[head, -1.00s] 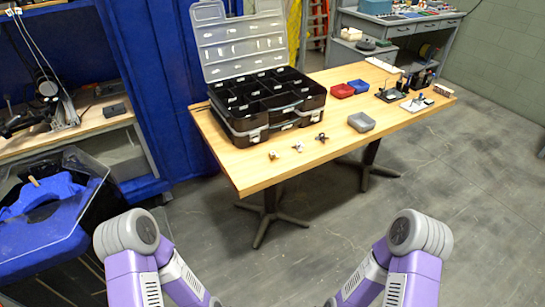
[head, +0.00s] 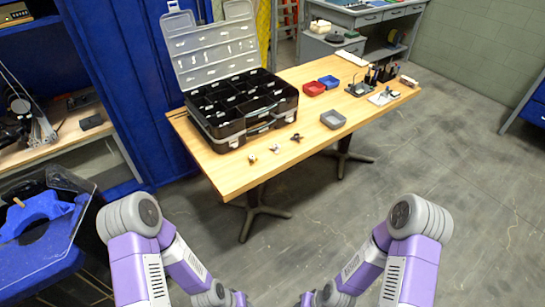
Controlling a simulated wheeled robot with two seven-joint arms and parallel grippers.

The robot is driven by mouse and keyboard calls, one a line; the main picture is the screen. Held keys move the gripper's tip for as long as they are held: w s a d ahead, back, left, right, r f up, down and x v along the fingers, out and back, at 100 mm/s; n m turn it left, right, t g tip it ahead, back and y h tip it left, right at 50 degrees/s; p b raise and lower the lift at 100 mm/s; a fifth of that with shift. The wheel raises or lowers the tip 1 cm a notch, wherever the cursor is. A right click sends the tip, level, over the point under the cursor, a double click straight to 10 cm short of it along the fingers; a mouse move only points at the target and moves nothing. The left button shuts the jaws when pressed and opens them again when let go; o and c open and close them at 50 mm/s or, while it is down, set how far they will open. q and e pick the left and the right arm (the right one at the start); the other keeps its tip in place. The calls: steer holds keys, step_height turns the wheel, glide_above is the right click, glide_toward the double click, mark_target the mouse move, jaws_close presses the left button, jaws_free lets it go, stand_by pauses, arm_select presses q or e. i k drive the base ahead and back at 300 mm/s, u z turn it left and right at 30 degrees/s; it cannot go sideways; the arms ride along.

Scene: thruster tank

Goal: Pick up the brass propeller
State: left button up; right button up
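Several small parts lie in a short row along the near edge of the wooden table (head: 232,178). Three small propeller-like parts show: a left one (head: 252,158), a middle one (head: 275,149) and a dark right one (head: 296,137). They are too small to tell surely which is brass; the left one looks slightly tan. All lie apart from each other on bare wood, in front of the black case. My two purple arms come in at the bottom left and bottom right, well short of the table. Neither gripper shows.
A black compartment case (head: 204,120) with its clear lid (head: 212,50) raised stands on the table's left. A grey bin (head: 333,119), red bin (head: 313,88), blue bin (head: 329,81) and small tools lie rightward. A blue tub (head: 38,240) stands at left. Floor before the table is clear.

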mark_target(252, 158)
steer(key=z, duration=2)
steer(key=i, duration=2.05)
steer(key=u, duration=3.7)
